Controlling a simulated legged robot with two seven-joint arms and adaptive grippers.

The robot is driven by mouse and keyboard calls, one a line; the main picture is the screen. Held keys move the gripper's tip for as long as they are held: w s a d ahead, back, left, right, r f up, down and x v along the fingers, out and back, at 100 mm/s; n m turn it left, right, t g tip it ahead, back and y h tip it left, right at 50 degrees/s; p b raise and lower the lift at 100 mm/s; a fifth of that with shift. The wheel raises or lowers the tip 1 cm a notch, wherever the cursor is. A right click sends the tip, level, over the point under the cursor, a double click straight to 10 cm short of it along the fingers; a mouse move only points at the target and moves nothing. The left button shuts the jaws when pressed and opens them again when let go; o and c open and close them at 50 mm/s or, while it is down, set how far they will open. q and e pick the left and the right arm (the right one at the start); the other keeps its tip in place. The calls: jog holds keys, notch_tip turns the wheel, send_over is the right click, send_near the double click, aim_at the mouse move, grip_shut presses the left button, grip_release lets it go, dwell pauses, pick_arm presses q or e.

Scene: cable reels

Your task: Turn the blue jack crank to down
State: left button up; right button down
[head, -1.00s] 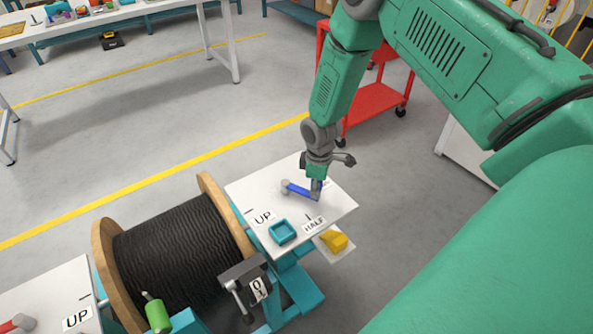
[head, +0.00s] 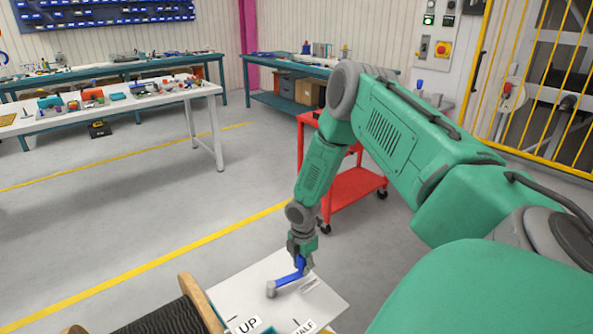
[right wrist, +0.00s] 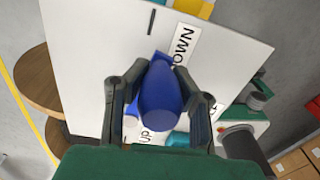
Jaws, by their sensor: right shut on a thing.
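The blue jack crank (head: 288,279) sits on a white panel (head: 235,292) in the head view. Its arm runs from a grey pivot to the right and slightly away, with an upright blue handle at its outer end. My right gripper (head: 302,260) is shut on that handle. In the right wrist view the blue handle (right wrist: 160,90) stands between the two fingers of my right gripper (right wrist: 158,95) and hides most of the crank arm. The DOWN label (right wrist: 185,45) is beside the handle there; the UP label (right wrist: 145,137) is partly hidden. My left gripper is out of view.
A cable reel (head: 190,295) with a wooden flange stands left of the panel. A red cart (head: 350,192) is behind my right arm. White and teal benches line the back, and yellow guarding is at right. Open grey floor lies left.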

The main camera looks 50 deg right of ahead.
jog(key=shift+w+d+n+b, duration=0.5)
jog(key=shift+w+n, duration=0.45)
jog(key=shift+n, duration=0.25)
jog(key=shift+w, duration=0.1)
jog(key=c, duration=1.2)
grip_release()
jog(key=shift+d, duration=0.1)
jog(key=shift+r, duration=0.45)
notch_tip(320, 180, up, 11)
jog(key=shift+f, duration=0.1)
